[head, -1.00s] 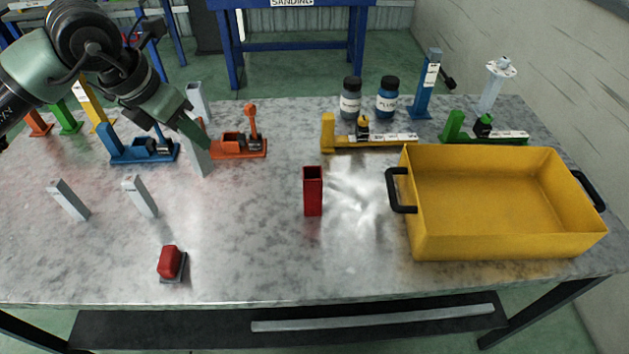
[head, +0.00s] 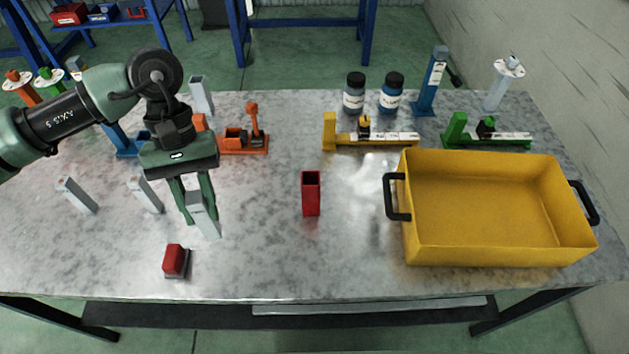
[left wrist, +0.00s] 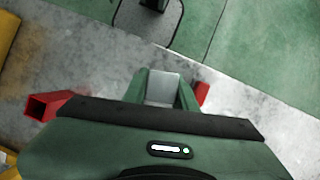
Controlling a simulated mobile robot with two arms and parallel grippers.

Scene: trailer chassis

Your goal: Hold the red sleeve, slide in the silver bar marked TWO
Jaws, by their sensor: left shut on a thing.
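The red sleeve (head: 311,194) is a hollow tube standing upright and open at the top on the middle of the metal table; it also shows at the left of the left wrist view (left wrist: 47,105). My left gripper (head: 198,192) is shut on a silver bar (head: 206,217), left of the sleeve and apart from it. In the left wrist view the bar (left wrist: 161,88) shows between the fingers. Any mark on it cannot be read, and I cannot tell whether its lower end touches the table. Two other silver bars (head: 78,195) (head: 146,195) stand tilted at the left. My right gripper is out of view.
A red block on a dark base (head: 175,261) lies near the front edge. A yellow bin (head: 500,252) stands at the right. Orange (head: 243,143), yellow (head: 375,140) and green (head: 488,136) fixtures and two bottles (head: 391,93) line the back. The table around the sleeve is clear.

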